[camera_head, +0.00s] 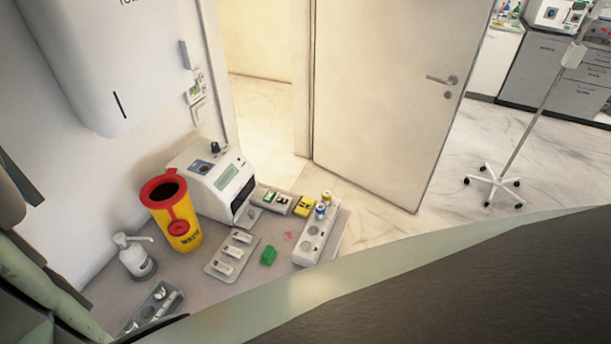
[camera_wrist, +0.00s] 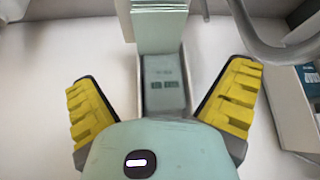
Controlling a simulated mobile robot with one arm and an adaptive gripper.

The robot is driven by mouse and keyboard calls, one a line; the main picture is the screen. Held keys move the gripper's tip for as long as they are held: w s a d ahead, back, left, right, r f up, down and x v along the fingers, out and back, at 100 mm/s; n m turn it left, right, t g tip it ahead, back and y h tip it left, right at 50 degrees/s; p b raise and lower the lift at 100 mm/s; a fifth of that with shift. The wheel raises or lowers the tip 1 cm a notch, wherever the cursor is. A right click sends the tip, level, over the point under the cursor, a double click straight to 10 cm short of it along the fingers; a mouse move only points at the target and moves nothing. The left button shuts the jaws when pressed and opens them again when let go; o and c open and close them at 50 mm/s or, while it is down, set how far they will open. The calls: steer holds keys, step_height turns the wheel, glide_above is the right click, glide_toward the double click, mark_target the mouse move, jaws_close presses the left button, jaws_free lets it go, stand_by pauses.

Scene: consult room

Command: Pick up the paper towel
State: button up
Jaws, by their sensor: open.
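In the wrist view my gripper (camera_wrist: 163,105) is open, its two yellow-padded fingers spread apart with nothing held. I cannot tell whether either one is the paper towel. In the head view a white wall dispenser (camera_head: 88,62) with partly cut-off lettering hangs at upper left; no towel shows on it. My gripper is not visible in the head view.
The counter (camera_head: 190,285) holds a yellow waste bin (camera_head: 182,225) with red rim, a white device (camera_head: 215,180), a pump bottle (camera_head: 134,258) and several small items. A door (camera_head: 380,90) stands beyond. In the wrist view a grey curved bar (camera_wrist: 265,48) is at right.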

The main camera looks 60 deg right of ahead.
steer(key=b+x, duration=0.2)
steer(key=x, duration=0.3)
steer(key=shift+d, duration=0.1)
steer(key=shift+b+x, duration=1.35)
steer(key=shift+x, duration=1.2)
steer(key=shift+s+d, duration=0.1)
steer(key=shift+c, duration=0.3)
steer(key=c, duration=0.7)
steer(key=shift+f+b, duration=0.1)
steer(key=shift+b, duration=0.3)
steer(key=shift+b, duration=0.3)
